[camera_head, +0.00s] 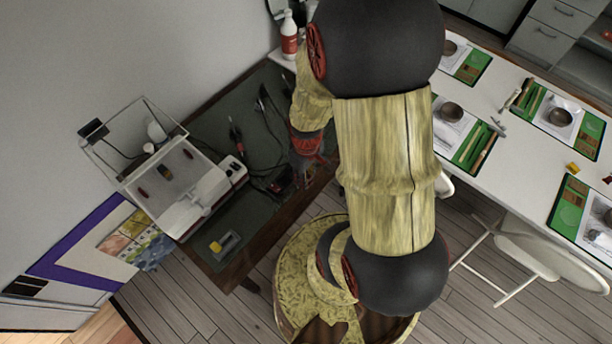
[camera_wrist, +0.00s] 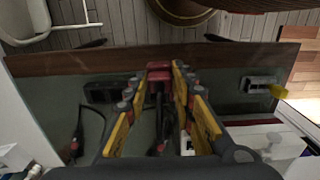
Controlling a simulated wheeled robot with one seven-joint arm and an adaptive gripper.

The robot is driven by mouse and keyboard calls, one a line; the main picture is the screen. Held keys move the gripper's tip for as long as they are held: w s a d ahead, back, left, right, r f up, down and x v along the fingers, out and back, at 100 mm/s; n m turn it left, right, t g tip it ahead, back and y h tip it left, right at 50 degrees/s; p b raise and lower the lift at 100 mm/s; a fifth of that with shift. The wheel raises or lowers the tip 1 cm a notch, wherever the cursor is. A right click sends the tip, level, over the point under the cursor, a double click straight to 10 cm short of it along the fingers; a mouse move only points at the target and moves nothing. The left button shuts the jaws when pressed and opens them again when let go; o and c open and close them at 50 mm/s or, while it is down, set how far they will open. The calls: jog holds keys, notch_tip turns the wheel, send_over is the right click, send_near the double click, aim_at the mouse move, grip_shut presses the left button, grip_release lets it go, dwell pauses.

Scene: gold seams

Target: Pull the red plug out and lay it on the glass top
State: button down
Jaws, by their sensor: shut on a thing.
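A red plug (camera_wrist: 159,70) is between the tips of my gripper's yellow fingers (camera_wrist: 160,82) in the wrist view, and the fingers are shut on it. Beside it on the left lies a black block (camera_wrist: 103,92), perhaps a socket strip. I cannot tell whether the plug is in a socket. In the head view my gripper (camera_head: 307,142) is low over the right side of the table, partly hidden by my arm. The dark green table top (camera_head: 207,130) has a brown wooden edge; it may be the glass top. It also shows in the wrist view (camera_wrist: 60,90).
A white machine with a clear cover (camera_head: 165,165) stands on the table's left. A grey block with a yellow part (camera_head: 225,243) is at the front corner. Dark cables and tools (camera_head: 262,105) lie across the middle. A long white table (camera_head: 510,120) stands at right.

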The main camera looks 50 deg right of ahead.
jog(key=shift+r+p, duration=1)
jog(key=shift+r, duration=0.4)
jog(key=shift+f, duration=0.1)
